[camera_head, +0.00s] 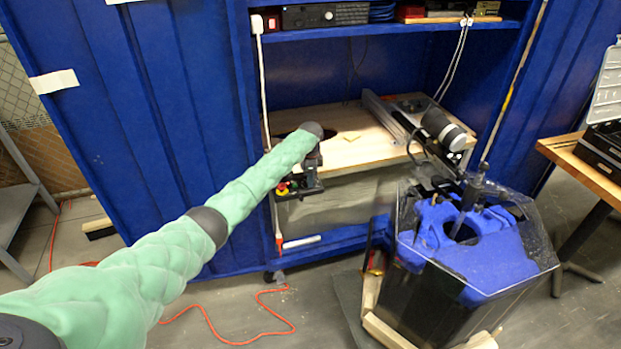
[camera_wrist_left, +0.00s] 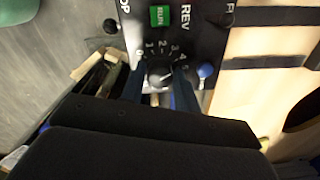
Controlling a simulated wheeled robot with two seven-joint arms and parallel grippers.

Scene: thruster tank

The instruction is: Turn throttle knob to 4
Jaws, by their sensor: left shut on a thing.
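The throttle knob (camera_wrist_left: 160,76) is a dark round knob on a black control panel (camera_wrist_left: 205,30), with a white dial numbered from 0 to 5 around it. A pale mark on the knob points right and slightly up, toward the 4 and 5 side; the exact number is hard to read. My left gripper (camera_wrist_left: 160,88) is shut on the knob, one finger on each side. In the head view, my left gripper (camera_head: 303,172) is at the control box (camera_head: 300,188) on the bench front, and my arm and wrist hide the knob. My right gripper is out of view.
The panel also has a green button (camera_wrist_left: 160,16) and a blue-tipped lever (camera_wrist_left: 206,71). The wooden bench (camera_head: 360,150) sits inside a blue cabinet (camera_head: 160,110). A clear tank with a blue thruster (camera_head: 470,245) stands at right. An orange cord (camera_head: 235,342) lies on the floor.

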